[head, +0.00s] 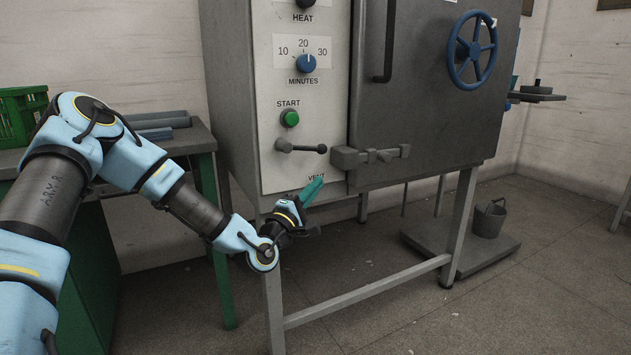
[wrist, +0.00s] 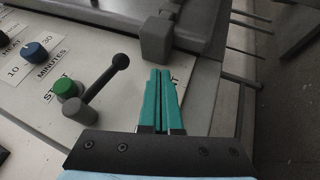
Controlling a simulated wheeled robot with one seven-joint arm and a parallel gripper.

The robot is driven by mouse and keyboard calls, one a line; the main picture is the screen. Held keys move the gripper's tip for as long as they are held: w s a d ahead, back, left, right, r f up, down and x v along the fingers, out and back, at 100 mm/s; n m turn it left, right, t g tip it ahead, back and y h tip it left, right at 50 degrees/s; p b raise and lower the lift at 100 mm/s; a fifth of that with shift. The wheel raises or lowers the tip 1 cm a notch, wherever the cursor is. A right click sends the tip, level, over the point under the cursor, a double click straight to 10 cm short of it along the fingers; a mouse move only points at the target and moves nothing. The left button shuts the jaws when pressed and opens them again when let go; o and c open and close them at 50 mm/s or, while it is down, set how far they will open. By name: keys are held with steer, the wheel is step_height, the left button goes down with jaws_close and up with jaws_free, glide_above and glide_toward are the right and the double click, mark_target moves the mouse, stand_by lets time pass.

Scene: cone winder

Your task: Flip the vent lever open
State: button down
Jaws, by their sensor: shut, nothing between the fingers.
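The vent lever (head: 301,147) is a dark grey arm with a black ball end, on a round hub on the light control panel. In the head view it lies about level, pointing right, above the VENT label. It also shows in the wrist view (wrist: 100,84), to the left of my fingers and apart from them. My gripper (head: 312,190) is below the lever and near the panel's lower right edge in the head view. Its teal fingers (wrist: 160,100) are shut together and empty. The VENT label is partly hidden behind the fingers.
The green START button (head: 289,118) and blue MINUTES knob (head: 306,63) sit above the lever. A grey door latch (head: 370,156) juts out just right of it. The dark door (head: 430,90) carries a blue handwheel (head: 472,50). A green bench (head: 205,150) stands left.

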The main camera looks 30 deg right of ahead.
steer(key=v, duration=0.7)
steer(key=shift+s+a+r, duration=0.2)
steer(key=shift+a, duration=0.2)
